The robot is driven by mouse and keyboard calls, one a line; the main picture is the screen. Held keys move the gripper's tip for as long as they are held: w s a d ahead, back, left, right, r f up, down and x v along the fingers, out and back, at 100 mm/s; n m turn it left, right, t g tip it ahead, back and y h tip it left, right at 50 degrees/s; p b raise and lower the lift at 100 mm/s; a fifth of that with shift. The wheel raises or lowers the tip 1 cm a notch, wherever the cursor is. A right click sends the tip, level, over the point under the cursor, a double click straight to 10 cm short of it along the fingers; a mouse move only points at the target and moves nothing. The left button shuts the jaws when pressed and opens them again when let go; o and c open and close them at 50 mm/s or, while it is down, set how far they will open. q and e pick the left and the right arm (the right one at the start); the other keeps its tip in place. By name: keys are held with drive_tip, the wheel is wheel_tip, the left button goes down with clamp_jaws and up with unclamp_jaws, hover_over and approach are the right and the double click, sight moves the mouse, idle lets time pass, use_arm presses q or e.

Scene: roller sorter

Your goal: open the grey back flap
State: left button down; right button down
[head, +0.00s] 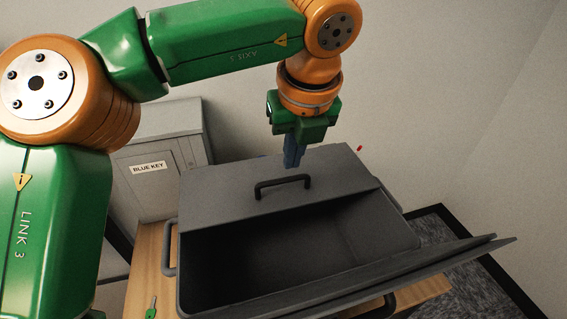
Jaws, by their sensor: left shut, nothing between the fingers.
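The grey back flap (225,205) lies closed over the rear part of a large dark grey box (400,232). A black bar handle (283,183) stands up near the flap's front edge. My left gripper (292,162) points down just above and behind this handle in the picture. Its blue fingers are together and empty. I cannot tell whether the fingertips touch the flap. The front flap (400,272) is open and leans outward, so the front part of the box shows a dark, seemingly empty interior. My right gripper is out of the picture.
The box stands on a wooden table (143,275). A green key (152,309) lies at the table's left front. A grey cabinet labelled "BLUE KEY" (160,187) stands at the left behind the box. Side handles (168,250) stick out from the box. A wall is close behind.

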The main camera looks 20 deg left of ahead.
sight(287, 194)
use_arm(q)
drive_tip(key=x, duration=0.4)
drive_tip(key=p+x, duration=0.1)
drive_tip(key=x, duration=0.3)
drive_tip(key=shift+s+d+f, duration=0.1)
drive_tip(key=shift+s+d, duration=0.1)
drive_tip(key=shift+s+f, duration=0.1)
drive_tip(key=shift+f, duration=0.05)
drive_tip(key=shift+d, duration=0.1)
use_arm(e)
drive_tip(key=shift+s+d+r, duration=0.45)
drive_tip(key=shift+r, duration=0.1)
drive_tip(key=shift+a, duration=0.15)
